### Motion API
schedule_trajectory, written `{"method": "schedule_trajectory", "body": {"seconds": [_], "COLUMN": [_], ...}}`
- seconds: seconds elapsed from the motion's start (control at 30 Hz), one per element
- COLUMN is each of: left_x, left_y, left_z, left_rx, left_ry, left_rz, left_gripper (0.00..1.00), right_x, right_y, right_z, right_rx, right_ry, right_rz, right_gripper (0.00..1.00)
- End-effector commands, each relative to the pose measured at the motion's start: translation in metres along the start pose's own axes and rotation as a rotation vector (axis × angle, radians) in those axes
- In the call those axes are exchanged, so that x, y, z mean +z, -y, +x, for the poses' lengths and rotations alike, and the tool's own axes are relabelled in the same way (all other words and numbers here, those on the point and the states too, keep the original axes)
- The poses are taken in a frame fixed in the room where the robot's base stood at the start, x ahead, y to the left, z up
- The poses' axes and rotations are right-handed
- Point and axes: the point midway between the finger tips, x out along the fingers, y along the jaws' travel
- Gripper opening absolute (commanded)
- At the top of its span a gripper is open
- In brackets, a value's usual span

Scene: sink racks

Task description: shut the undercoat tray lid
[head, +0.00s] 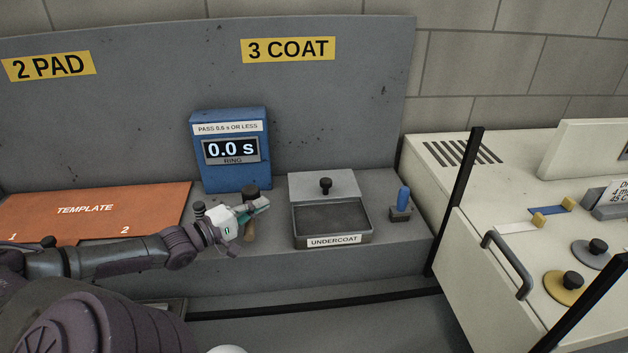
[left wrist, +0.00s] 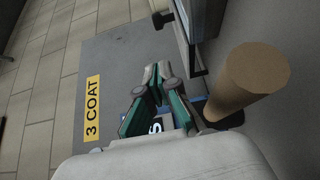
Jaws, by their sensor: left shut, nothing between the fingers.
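The undercoat tray (head: 333,240) is a grey box with a white UNDERCOAT label on its front. Its lighter grey lid (head: 345,184), with a black knob (head: 325,185), is at the back of the tray, and the dark interior in front is uncovered. My left gripper (head: 266,202) is just left of the tray, pointing toward it, shut and empty, apart from the lid. In the left wrist view the shut fingertips (left wrist: 158,72) are seen from behind, with a black knob (left wrist: 161,19) beyond them. My right gripper is not in view.
A tan wooden handle (head: 250,231) stands close to my left gripper and looms large in the left wrist view (left wrist: 255,75). A blue timer box (head: 230,176) stands behind. A blue-handled lever (head: 403,199) is right of the tray. The orange template (head: 120,206) lies left.

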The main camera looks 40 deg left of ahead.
Motion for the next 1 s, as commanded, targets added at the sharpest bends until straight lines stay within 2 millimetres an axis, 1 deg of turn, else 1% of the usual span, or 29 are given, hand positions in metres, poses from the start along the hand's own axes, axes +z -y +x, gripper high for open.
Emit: {"method": "schedule_trajectory", "body": {"seconds": [0.03, 0.1, 0.3, 0.4, 0.7, 1.0], "left_x": [0.0, 0.001, 0.0, 0.0, 0.0, 0.0], "left_y": [-0.001, -0.001, 0.0, 0.0, 0.0, -0.001], "left_z": [0.011, 0.025, 0.06, 0.074, 0.112, 0.142], "left_rx": [0.006, 0.006, 0.005, 0.005, 0.005, 0.005], "left_ry": [0.003, 0.003, 0.002, 0.001, 0.001, -0.001], "left_rz": [0.002, 0.003, 0.002, 0.003, 0.002, 0.001], "left_gripper": [0.0, 0.0, 0.0, 0.0, 0.0, 0.0], "right_x": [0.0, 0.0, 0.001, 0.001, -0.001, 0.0], "right_y": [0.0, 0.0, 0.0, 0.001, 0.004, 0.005], "right_z": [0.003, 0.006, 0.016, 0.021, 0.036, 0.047], "right_rx": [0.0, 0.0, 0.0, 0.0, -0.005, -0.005], "right_ry": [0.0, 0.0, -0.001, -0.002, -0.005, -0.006], "right_rz": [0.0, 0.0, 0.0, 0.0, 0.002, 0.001], "right_gripper": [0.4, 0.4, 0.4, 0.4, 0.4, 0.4]}}
